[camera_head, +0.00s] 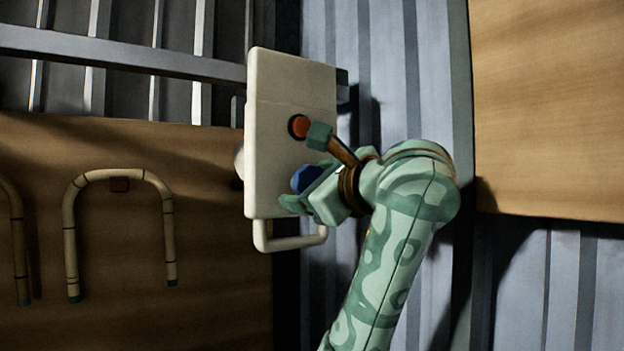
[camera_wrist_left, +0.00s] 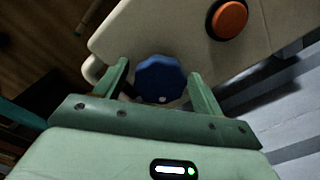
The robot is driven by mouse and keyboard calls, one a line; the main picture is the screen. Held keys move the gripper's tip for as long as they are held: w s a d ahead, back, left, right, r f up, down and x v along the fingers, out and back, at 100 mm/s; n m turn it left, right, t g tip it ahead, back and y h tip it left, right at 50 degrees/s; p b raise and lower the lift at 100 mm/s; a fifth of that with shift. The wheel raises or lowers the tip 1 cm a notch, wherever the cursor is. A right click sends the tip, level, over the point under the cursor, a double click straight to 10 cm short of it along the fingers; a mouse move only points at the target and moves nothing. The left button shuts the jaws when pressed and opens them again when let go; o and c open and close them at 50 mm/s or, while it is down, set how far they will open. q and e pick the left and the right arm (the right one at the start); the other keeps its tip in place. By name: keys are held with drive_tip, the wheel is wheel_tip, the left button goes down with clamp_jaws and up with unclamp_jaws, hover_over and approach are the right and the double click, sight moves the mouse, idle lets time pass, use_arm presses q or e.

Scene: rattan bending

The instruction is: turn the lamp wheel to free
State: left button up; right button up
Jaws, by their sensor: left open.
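The lamp wheel is a blue scalloped knob (camera_head: 302,177) low on the face of a cream lamp panel (camera_head: 285,90). In the left wrist view the wheel (camera_wrist_left: 160,80) shows a small white mark at its lower edge. My left gripper (camera_head: 304,188) is open at the wheel, and partly hides it in the head view. In the left wrist view the two fingers (camera_wrist_left: 160,72) stand on either side of the wheel, with visible gaps. I cannot tell the depth between fingertips and wheel. My right gripper is not in view.
An orange round button (camera_head: 298,127) sits above the wheel on the panel. A cream handle loop (camera_head: 290,242) hangs under the panel. Bent rattan canes (camera_head: 70,240) hang on a wooden board at left. A metal rail (camera_head: 120,52) runs behind the panel.

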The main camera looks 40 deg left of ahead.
use_arm(q)
drive_tip(key=c, duration=1)
drive_tip(key=shift+n, duration=0.3)
drive_tip(key=n+b, duration=0.2)
drive_tip(key=n, duration=0.2)
drive_tip(key=shift+n, duration=0.3)
drive_tip(key=n+b, duration=0.1)
drive_tip(key=n, duration=0.8)
drive_tip(key=shift+b, duration=0.4)
drive_tip(key=n, duration=0.3)
drive_tip(key=shift+n, duration=0.3)
drive_tip(key=n, duration=0.6)
drive_tip(key=shift+b, duration=0.4)
